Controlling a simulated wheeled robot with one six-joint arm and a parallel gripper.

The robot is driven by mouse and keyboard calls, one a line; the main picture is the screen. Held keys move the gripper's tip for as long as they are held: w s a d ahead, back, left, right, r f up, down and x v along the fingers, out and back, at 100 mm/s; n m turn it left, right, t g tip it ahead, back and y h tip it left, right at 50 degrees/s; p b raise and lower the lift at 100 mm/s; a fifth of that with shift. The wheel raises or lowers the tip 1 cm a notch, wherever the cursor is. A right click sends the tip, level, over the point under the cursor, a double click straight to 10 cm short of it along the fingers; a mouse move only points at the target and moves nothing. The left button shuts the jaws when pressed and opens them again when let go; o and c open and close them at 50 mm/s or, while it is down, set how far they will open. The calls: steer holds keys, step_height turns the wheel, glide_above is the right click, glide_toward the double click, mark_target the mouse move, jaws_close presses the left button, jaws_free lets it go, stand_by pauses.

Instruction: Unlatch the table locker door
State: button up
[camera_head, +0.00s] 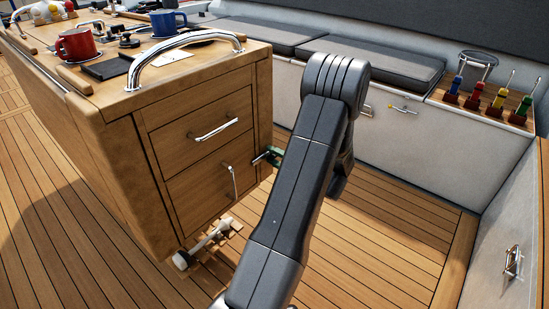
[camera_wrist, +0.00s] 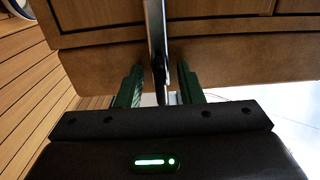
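The table locker (camera_head: 155,180) has a wooden front with a drawer above and a locker door (camera_head: 200,190) below. A small, thin metal latch lever (camera_head: 232,183) hangs roughly upright on the door's right part. My gripper (camera_head: 258,158) is by the locker's right front edge, up and to the right of this lever. In the wrist view, its green fingers (camera_wrist: 160,75) are spread, with a shiny metal bar (camera_wrist: 157,45) showing between them. Gaps show on both sides of the bar. I cannot tell which fitting it is, or how deep it lies between the fingers.
The drawer has a horizontal metal handle (camera_head: 213,130). A large steel grab rail (camera_head: 185,52), a red mug (camera_head: 76,44) and a blue mug (camera_head: 167,22) are on the table top. A white fitting (camera_head: 203,246) lies low by the locker. Cushioned benches (camera_head: 380,70) stand behind; deck is clear at right.

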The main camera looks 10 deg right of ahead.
jaws_close()
steer(key=shift+m, duration=0.4)
steer(key=m+p, duration=0.1)
steer(key=m, duration=0.3)
steer(key=shift+r, duration=0.15)
steer(key=m+p, duration=0.2)
steer(key=m, duration=0.2)
steer(key=m+p, duration=0.2)
steer(key=m, duration=0.3)
steer(key=shift+p, duration=0.4)
steer(key=shift+d+m+p, duration=0.1)
steer(key=shift+m+p, duration=0.9)
steer(key=shift+m, duration=1)
